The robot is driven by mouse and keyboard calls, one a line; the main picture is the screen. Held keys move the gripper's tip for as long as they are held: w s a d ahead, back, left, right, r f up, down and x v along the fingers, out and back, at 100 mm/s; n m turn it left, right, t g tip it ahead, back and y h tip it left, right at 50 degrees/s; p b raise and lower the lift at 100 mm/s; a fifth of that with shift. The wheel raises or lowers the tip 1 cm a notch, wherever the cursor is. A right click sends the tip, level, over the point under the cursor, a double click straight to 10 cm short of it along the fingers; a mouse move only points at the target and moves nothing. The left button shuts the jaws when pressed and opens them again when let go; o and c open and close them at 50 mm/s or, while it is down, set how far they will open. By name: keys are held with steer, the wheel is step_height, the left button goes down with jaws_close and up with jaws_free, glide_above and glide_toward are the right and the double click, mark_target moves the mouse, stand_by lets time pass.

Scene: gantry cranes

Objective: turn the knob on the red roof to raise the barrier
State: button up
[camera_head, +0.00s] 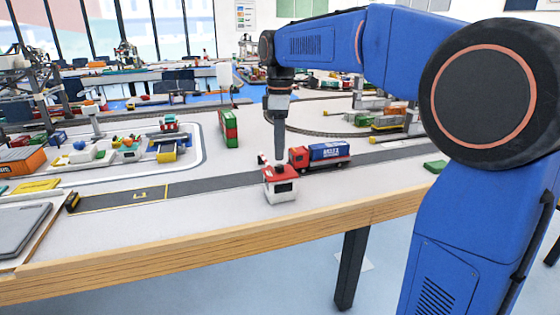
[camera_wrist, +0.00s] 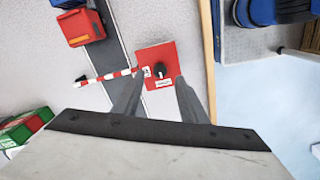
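A small white booth (camera_head: 283,189) with a red roof (camera_head: 268,175) stands near the table's front edge. In the wrist view the red roof (camera_wrist: 148,54) carries a black round knob (camera_wrist: 159,70). A red-and-white striped barrier arm (camera_wrist: 105,76) reaches left from the roof across the dark road; its height is hard to tell. My gripper (camera_head: 279,158) points down just above the roof. In the wrist view my gripper (camera_wrist: 160,80) is open, one finger on each side of the knob in the picture. I cannot tell whether the fingers touch it.
A red truck with a blue container (camera_head: 328,152) stands on the road (camera_head: 215,185) just right of the booth. Stacked red and green containers (camera_head: 229,128) stand behind, to the left. A grey tablet-like panel (camera_head: 18,232) lies at the left. The table's wooden edge (camera_head: 200,252) is close in front.

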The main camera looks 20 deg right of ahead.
mark_target(280, 166)
steer(key=shift+f, duration=2.45)
steer(key=shift+c, duration=0.6)
jaws_close()
